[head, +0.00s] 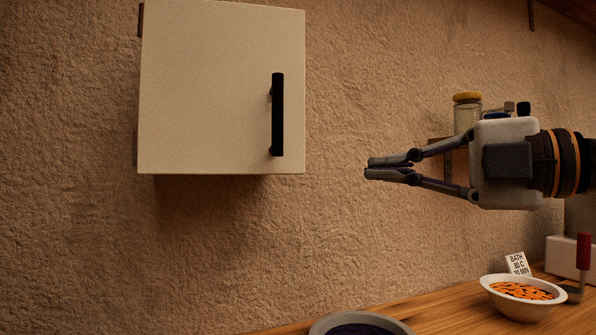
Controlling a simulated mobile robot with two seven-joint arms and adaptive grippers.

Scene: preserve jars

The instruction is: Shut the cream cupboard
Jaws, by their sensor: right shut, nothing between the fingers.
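The cream cupboard (210,95) hangs on the wall at the upper left of the head view. Its front door has a black vertical bar handle (278,114) near the right edge. The door looks flush with the cupboard front, though a small gap cannot be ruled out from this angle. My right gripper (368,169) is to the right of the cupboard and a little below the handle, clear of the door. Its fingers are together, pointing left, with nothing between them. My left gripper is not in the view.
A jar with a yellow lid (467,112) stands on a small shelf behind my right gripper. On the wooden worktop (447,307) are a white bowl of orange pieces (522,298), a small sign (517,264) and a dark round vessel (360,325). The wall between cupboard and gripper is bare.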

